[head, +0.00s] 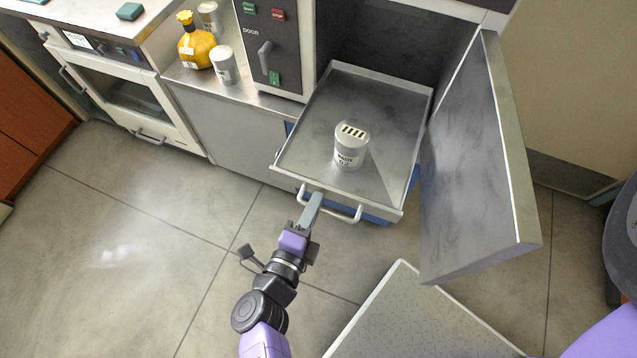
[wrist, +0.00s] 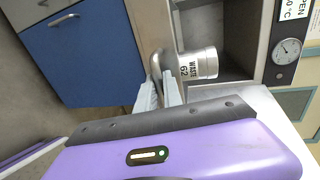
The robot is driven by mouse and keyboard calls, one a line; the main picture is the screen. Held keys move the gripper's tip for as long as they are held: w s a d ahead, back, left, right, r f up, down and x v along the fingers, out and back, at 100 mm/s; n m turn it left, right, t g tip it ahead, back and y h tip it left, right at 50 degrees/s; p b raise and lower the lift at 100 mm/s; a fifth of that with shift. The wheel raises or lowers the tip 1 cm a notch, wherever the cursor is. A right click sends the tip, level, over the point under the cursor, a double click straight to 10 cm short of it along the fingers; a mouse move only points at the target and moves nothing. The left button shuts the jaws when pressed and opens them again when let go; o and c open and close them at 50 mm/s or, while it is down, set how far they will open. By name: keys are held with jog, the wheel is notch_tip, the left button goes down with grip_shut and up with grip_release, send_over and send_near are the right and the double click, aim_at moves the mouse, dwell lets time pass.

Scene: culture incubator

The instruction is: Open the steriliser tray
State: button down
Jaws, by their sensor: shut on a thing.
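The steriliser tray (head: 395,130) is a shallow grey metal tray that sticks well out of the open chamber. A white bar handle (head: 340,213) runs along its front edge. My gripper (head: 312,205) is shut on the handle near its left end. The wrist view shows my fingertips (wrist: 160,88) around the handle (wrist: 155,66). A white canister labelled as waste (head: 349,150), with a slotted top, stands upright on the tray; it also shows in the wrist view (wrist: 198,65).
The steriliser door (head: 480,160) stands wide open to the right of the tray. A pale textured platform (head: 420,315) lies in front at lower right. A yellow bottle (head: 195,48) and white canisters stand on the left counter. The floor (head: 120,230) at left is clear.

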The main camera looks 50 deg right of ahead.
jog(key=shift+a+f, duration=0.1)
jog(key=shift+a, duration=0.05)
jog(key=c, duration=1.8)
grip_release()
jog(key=shift+a, duration=0.1)
jog(key=b+v, duration=0.1)
jog(key=v, duration=0.6)
jog(key=shift+s+a, duration=0.15)
jog(key=shift+a, duration=0.1)
